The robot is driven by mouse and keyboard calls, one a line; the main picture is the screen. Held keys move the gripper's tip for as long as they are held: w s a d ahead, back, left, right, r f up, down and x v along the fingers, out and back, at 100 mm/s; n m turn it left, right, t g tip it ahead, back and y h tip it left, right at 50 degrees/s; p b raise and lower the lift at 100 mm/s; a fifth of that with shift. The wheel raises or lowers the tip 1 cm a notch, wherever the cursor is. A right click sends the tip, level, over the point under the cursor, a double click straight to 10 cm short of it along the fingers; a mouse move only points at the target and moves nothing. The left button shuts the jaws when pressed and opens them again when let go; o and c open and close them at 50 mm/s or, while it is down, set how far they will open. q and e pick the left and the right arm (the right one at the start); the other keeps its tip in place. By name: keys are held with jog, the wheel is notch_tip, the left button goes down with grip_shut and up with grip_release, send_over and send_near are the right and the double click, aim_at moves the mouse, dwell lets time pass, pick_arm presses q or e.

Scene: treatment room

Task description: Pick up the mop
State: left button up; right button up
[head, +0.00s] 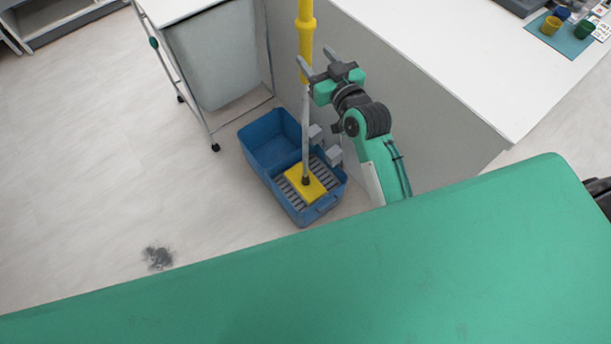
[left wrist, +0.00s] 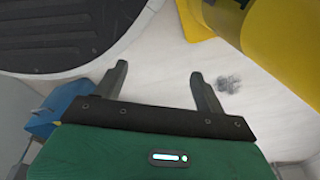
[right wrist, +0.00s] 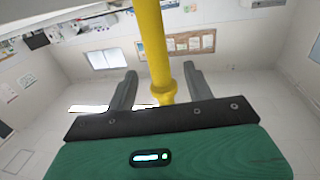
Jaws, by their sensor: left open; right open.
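The mop (head: 306,45) stands upright, with a yellow upper handle, a grey lower shaft and a yellow head (head: 306,184) resting on the grating of a blue bucket (head: 262,150). My right gripper (head: 314,56) is open beside the yellow handle, near its lower end. In the right wrist view the handle (right wrist: 152,45) passes between the spread fingers (right wrist: 160,75), with a thicker collar near the palm; I cannot tell whether a finger touches it. My left gripper (left wrist: 158,72) is open and empty over the floor, outside the head view.
A white counter (head: 430,50) stands close right of the mop. A wheeled cart with a grey bag (head: 212,55) stands behind the bucket to the left. A dark smudge (head: 158,257) marks the open floor at left. A large yellow object (left wrist: 275,40) shows near my left gripper.

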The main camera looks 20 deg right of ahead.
aim_at(309, 48)
jog(key=w, duration=0.5)
jog(key=shift+w+a+p, duration=0.1)
jog(key=shift+a+p, duration=0.2)
jog(key=shift+a, duration=0.05)
jog(key=shift+w+a, duration=0.1)
jog(key=shift+w, duration=0.45)
pick_arm(q)
jog(key=shift+s+a+f, duration=0.2)
jog(key=shift+s+f, duration=0.2)
jog(key=shift+s, duration=0.1)
jog(key=shift+s+a+f, duration=0.15)
jog(key=shift+s+f, duration=0.25)
jog(key=shift+s, duration=0.05)
jog(key=shift+w, duration=0.1)
pick_arm(e)
jog(key=shift+c, duration=0.4)
pick_arm(q)
jog(key=shift+w+r, duration=0.1)
jog(key=shift+w, duration=0.1)
pick_arm(e)
jog(key=c, duration=1)
